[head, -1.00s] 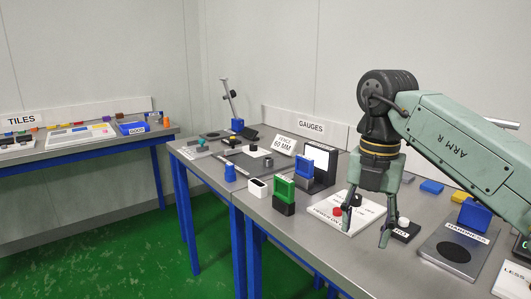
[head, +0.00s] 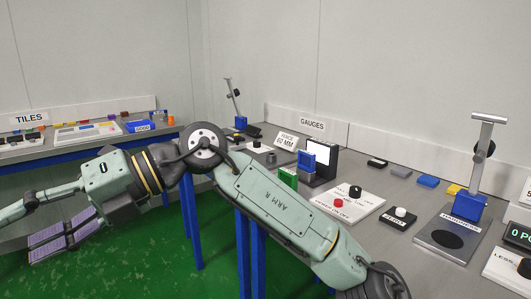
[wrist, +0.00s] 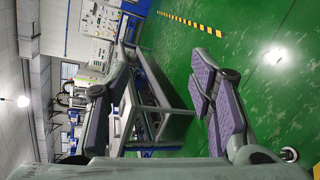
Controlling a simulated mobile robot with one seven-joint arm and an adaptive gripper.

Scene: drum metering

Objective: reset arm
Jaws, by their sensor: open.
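My arm (head: 290,205) reaches across the lower part of the head view, bent at a dark round joint. My gripper (head: 28,228) is at the far left of that view, off the tables and above the green floor. It is open and empty, with purple ribbed pads on a finger. In the wrist view my gripper (wrist: 160,55) has its two fingers spread apart, with floor and a table frame seen between them and nothing held.
The gauges table (head: 390,235) stands at the right with a red button (head: 338,203), a zero block (head: 399,218) and a hardness stand (head: 468,205). The tiles table (head: 55,150) is at the back left. Green floor (head: 175,250) lies open between them. My arm partly hides the gauges table's front.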

